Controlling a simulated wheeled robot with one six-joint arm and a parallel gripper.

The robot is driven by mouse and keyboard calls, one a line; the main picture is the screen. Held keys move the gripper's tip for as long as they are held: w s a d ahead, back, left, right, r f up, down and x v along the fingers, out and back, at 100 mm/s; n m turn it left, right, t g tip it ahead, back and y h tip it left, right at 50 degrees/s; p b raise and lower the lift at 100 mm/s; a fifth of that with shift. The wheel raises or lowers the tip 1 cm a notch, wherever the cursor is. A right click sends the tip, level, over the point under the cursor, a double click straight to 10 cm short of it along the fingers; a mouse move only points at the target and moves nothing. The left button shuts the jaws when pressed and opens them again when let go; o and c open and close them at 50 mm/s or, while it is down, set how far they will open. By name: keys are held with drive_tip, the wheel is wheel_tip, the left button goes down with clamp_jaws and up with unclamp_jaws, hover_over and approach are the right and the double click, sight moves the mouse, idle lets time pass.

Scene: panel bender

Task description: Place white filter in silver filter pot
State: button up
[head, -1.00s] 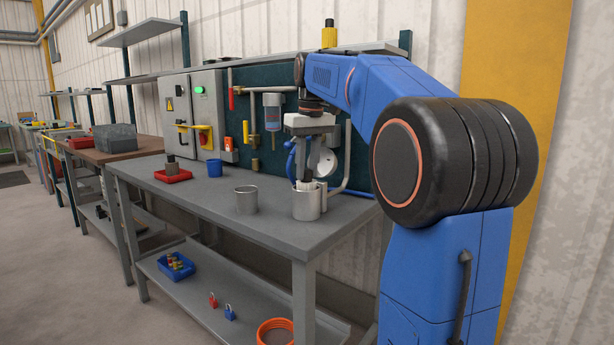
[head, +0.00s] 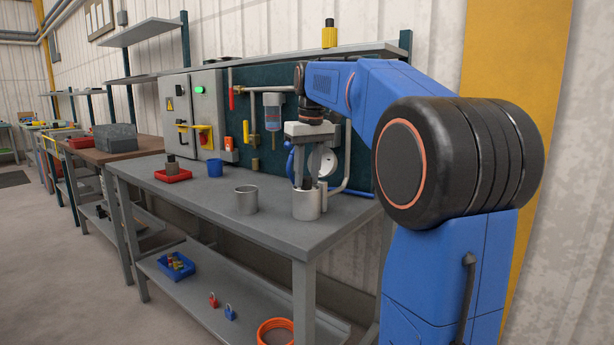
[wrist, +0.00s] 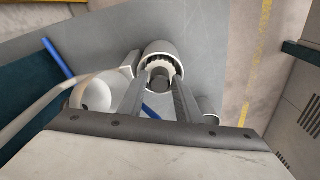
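The silver filter pot (head: 307,205) stands upright on the bench, below my gripper (head: 308,178). In the wrist view, the pot (wrist: 163,48) has the white filter (wrist: 160,66) inside it, showing as a ribbed white ring with a dark middle piece. In the head view the pot wall hides the white part; only a dark piece shows near the rim. My gripper (wrist: 161,80) points down, its fingers spread at the pot's mouth. A gap shows between the fingers and the dark piece, so it looks open.
Another silver pot (head: 246,200) stands to the left. A blue cup (head: 215,168) and a red tray (head: 173,176) are farther left. A white gauge (head: 327,163) and pipe stand close behind my gripper. The bench front is clear.

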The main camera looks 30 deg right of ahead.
sight(310, 191)
wheel_tip(310, 191, up, 12)
drive_tip(key=s, duration=0.1)
drive_tip(key=shift+s, duration=0.25)
drive_tip(key=s+a+f+t, duration=0.2)
drive_tip(key=s+a+f, duration=0.9)
drive_tip(key=s+f, duration=0.3)
drive_tip(key=s+a+f, duration=0.1)
drive_tip(key=s+f, duration=0.3)
drive_tip(key=f, duration=0.4)
drive_tip(key=s+a+f+t, duration=0.1)
drive_tip(key=s+a+f, duration=0.1)
drive_tip(key=s+f, duration=0.3)
drive_tip(key=s+a+f, duration=0.1)
drive_tip(key=s+f, duration=0.4)
drive_tip(key=f, duration=0.6)
drive_tip(key=shift+s+a+f, duration=0.15)
drive_tip(key=shift+s+a, duration=0.1)
drive_tip(key=shift+a, duration=0.15)
